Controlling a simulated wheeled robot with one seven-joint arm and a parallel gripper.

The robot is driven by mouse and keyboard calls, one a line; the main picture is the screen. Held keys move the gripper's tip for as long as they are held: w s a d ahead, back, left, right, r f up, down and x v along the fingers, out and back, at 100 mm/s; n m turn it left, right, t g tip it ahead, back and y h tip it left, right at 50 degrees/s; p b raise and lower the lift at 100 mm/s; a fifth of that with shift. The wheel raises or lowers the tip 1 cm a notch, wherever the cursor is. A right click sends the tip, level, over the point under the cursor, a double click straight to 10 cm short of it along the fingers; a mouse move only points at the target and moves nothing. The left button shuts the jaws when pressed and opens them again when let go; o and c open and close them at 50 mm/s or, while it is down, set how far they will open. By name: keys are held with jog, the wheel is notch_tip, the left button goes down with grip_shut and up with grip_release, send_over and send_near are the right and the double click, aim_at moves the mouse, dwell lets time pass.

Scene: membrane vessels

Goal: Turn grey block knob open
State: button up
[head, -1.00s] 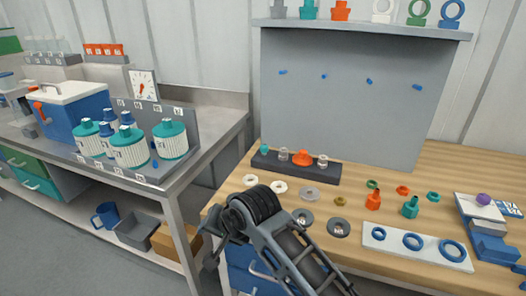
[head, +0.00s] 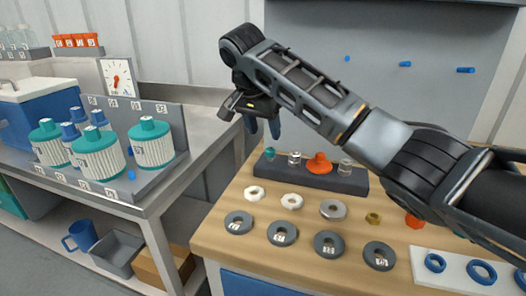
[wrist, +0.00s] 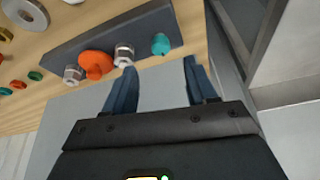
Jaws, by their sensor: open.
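A long dark grey block (head: 305,176) lies at the back left of the wooden bench, with a row of fittings on it. These are a teal one (head: 270,153), a grey metallic one (head: 294,157), an orange one (head: 319,164) and a second grey metallic one (head: 345,167). In the wrist view the block (wrist: 150,27) and all its fittings show beyond my fingertips. My gripper (head: 264,128) is open and empty, in the air above the block's left end. In the wrist view the teal fitting (wrist: 160,44) lies ahead of the gap between my fingers (wrist: 160,75). Nothing is touched.
Several rings and nuts, such as a grey ring (head: 239,222), lie in front of the block. A grey upright panel (head: 400,110) with blue pegs stands behind. At left, a separate bench holds teal-capped vessels (head: 152,145) and a dial (head: 117,80). A gap separates the benches.

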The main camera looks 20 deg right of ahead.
aim_at(270, 149)
jog(key=x, duration=0.7)
jog(key=shift+w+d+f, duration=0.2)
jog(key=shift+w+f, duration=0.05)
jog(key=shift+f, duration=0.05)
jog(key=c, duration=1.1)
